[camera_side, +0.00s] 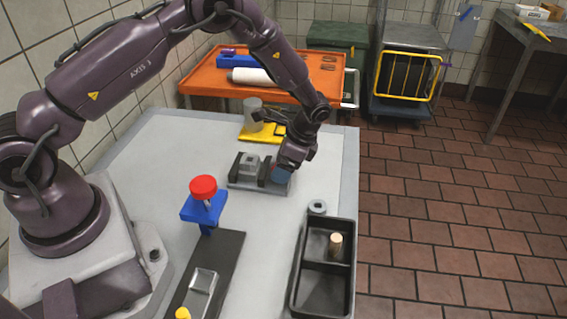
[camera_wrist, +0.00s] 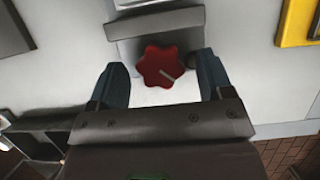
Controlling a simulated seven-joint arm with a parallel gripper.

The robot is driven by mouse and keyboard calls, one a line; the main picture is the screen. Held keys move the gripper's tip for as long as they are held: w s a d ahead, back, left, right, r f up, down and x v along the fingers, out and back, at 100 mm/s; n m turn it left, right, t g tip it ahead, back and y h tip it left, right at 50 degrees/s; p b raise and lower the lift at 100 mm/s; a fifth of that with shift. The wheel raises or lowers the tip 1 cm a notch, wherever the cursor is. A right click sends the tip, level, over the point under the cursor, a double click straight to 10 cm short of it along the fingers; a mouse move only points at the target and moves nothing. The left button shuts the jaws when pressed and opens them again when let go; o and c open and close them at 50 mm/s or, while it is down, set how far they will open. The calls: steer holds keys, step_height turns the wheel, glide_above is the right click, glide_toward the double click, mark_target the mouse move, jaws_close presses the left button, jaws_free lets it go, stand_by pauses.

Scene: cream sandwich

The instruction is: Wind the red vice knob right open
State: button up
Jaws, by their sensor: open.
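The red vice knob (camera_wrist: 161,66) is a lobed star shape with a pale line on its face. It sits at the end of the grey vice (camera_wrist: 155,24) in the wrist view. The vice (camera_side: 247,170) stands on the white table in the side view, where my gripper hides the knob. My gripper (camera_wrist: 160,82) is open, with one blue-grey finger on each side of the knob. There is a gap between the knob and both fingers. In the side view my gripper (camera_side: 284,176) is low at the right end of the vice.
A yellow base with a grey cylinder (camera_side: 254,108) stands behind the vice. A blue stand with a red top (camera_side: 203,188) is in front on the left. A black tray (camera_side: 309,277) with a tan cylinder (camera_side: 336,246) and a grey ring (camera_side: 317,207) are at front right.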

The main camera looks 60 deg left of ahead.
steer(key=shift+f, duration=0.1)
steer(key=c, duration=0.9)
steer(key=n, duration=0.2)
steer(key=n+h, duration=0.1)
steer(key=n, duration=0.1)
steer(key=shift+a+n+g+h, duration=0.1)
steer(key=shift+n+g+h, duration=0.2)
steer(key=shift+n+g, duration=0.1)
steer(key=o, duration=0.9)
steer(key=v, duration=0.8)
steer(key=shift+w, duration=0.1)
